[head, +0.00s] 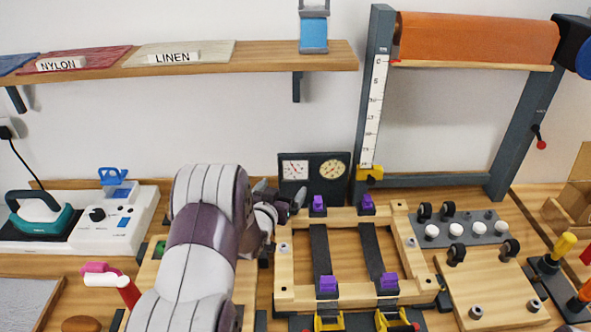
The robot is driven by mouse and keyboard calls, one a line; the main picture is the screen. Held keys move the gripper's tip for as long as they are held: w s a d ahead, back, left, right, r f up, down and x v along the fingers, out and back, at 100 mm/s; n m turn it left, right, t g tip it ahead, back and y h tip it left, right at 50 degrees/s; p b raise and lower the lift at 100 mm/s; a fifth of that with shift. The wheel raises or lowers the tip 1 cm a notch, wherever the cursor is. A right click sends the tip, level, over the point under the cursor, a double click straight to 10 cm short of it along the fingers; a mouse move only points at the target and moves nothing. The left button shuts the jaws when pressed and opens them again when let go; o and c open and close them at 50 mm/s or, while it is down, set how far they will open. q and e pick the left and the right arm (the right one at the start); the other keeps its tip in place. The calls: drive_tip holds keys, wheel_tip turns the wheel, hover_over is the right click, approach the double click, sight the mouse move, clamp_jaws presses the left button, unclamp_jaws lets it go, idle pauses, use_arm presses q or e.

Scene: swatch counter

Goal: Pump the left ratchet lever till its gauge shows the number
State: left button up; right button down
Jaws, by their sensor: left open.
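The left ratchet lever (328,321) is yellow and sits at the front end of the left dark strap (320,250), partly cut off by the bottom edge of the head view. A similar yellow right ratchet lever (393,321) sits beside it. A dark panel behind the wooden frame holds two dials: a white left gauge (295,170) and a cream right gauge (333,170). Their readings are too small to tell. My left gripper (283,196) is open and empty, just in front of the panel's left side, well behind the left lever. My right gripper is not in view.
The wooden frame (284,268) with purple clips (328,283) surrounds the straps. A board with knobs (490,290) stands to the right. A white station (115,215) and a teal iron (38,222) are at the left. My left arm hides part of the counter.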

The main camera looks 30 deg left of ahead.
use_arm(q)
drive_tip(key=p+v, duration=0.2)
drive_tip(key=v, duration=0.6)
drive_tip(key=shift+r, duration=0.15)
drive_tip(key=s+d+f+m+g+h, duration=0.1)
drive_tip(key=s+d+g+h, duration=0.15)
drive_tip(key=d+g, duration=0.6)
drive_tip(key=s+d+r+m+g, duration=0.1)
drive_tip(key=s+d+g, duration=0.5)
drive_tip(key=s+d, duration=0.3)
drive_tip(key=s, duration=0.4)
drive_tip(key=shift+s+h, duration=0.15)
drive_tip(key=shift+h, duration=0.1)
